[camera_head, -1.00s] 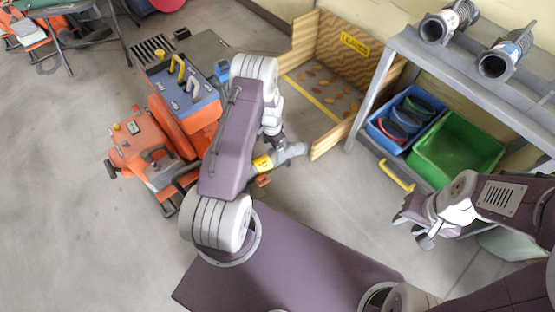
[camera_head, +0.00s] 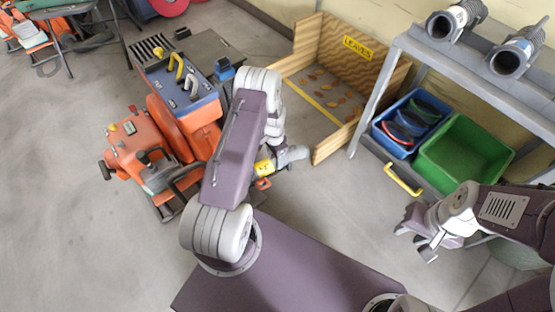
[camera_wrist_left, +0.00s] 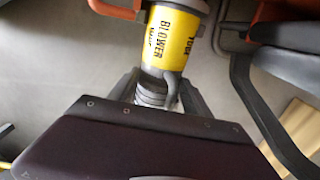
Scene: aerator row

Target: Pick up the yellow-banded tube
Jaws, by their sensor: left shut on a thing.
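The yellow-banded tube (camera_head: 292,155) is grey, with a yellow band lettered "BLOWER" and an orange piece at its side. In the head view it is partly hidden behind my left arm. In the left wrist view the tube (camera_wrist_left: 168,40) runs down between the fingers of my left gripper (camera_wrist_left: 157,97), which is shut on its grey ribbed part just below the band. My left gripper (camera_head: 276,148) is mostly hidden by its own wrist in the head view. My right gripper (camera_head: 417,234) is open and empty, at the right below the shelf.
An orange machine (camera_head: 140,150) and a blue-topped orange unit (camera_head: 185,85) stand close left of the tube. A wooden pen (camera_head: 313,38) with leaves stands behind. A grey shelf (camera_head: 470,75) holds two more tubes above a blue bin (camera_head: 380,140) and green bin (camera_head: 463,180).

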